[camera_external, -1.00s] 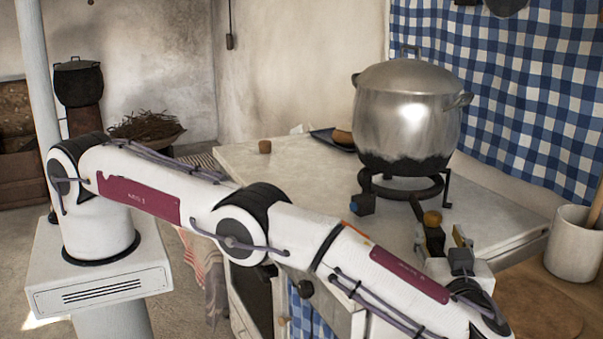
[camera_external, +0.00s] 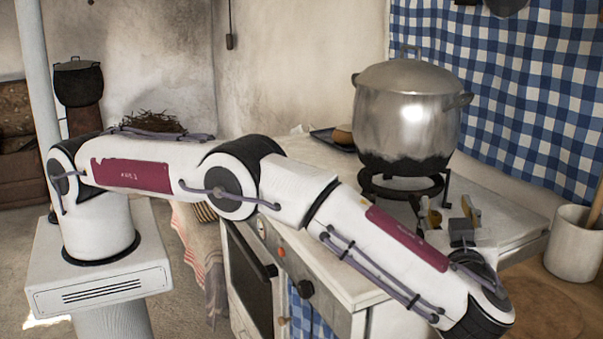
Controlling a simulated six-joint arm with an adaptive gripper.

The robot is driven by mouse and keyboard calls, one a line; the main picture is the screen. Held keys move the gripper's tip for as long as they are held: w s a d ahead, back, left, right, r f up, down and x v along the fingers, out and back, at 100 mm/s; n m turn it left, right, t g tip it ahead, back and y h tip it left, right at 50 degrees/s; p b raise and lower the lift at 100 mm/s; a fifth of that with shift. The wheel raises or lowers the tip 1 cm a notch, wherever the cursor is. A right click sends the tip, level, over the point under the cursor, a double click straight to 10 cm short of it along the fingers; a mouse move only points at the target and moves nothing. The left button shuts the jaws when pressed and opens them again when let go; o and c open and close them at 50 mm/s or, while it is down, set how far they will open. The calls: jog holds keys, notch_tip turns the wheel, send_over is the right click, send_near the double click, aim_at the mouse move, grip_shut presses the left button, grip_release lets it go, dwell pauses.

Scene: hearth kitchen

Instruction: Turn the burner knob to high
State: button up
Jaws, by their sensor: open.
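A black round knob (camera_external: 305,288) sits on the front of the white stove (camera_external: 360,285), below a small red-orange knob or light (camera_external: 281,252). A burner stand (camera_external: 402,187) with a dark ring and legs carries a large silver pot (camera_external: 405,112). The small block with a blue face at the stand's front left is hidden behind my arm. I cannot tell which part is the burner knob. My gripper (camera_external: 440,202) is open, fingers up in the picture, in front of the stand's right side. I see nothing held, and cannot tell whether it touches anything.
A dark tray (camera_external: 333,138) with a brown bowl (camera_external: 342,135) lies at the back left of the worktop. A cream crock (camera_external: 576,244) stands at the right near a round wooden board (camera_external: 540,310). My arm crosses above the stove's front edge.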

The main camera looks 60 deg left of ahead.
jog(key=r+n+t, duration=0.1)
jog(key=n, duration=0.1)
jog(key=n+t+h, duration=0.4)
jog(key=n+h, duration=0.2)
jog(key=n, duration=1.4)
send_near(434, 213)
jog(key=shift+w+a+r, duration=0.2)
jog(key=shift+w+a, duration=0.15)
jog(key=shift+w, duration=0.1)
jog(key=shift+w+a+r, duration=0.2)
jog(key=shift+w+a, duration=0.2)
jog(key=shift+w, duration=0.05)
jog(key=n, duration=0.1)
jog(key=f+n, duration=0.1)
jog(key=shift+a+n, duration=0.1)
jog(key=shift+n, duration=0.3)
jog(key=n, duration=0.4)
jog(key=shift+f+n, duration=0.3)
jog(key=shift+w, duration=0.1)
jog(key=shift+x, duration=3.75)
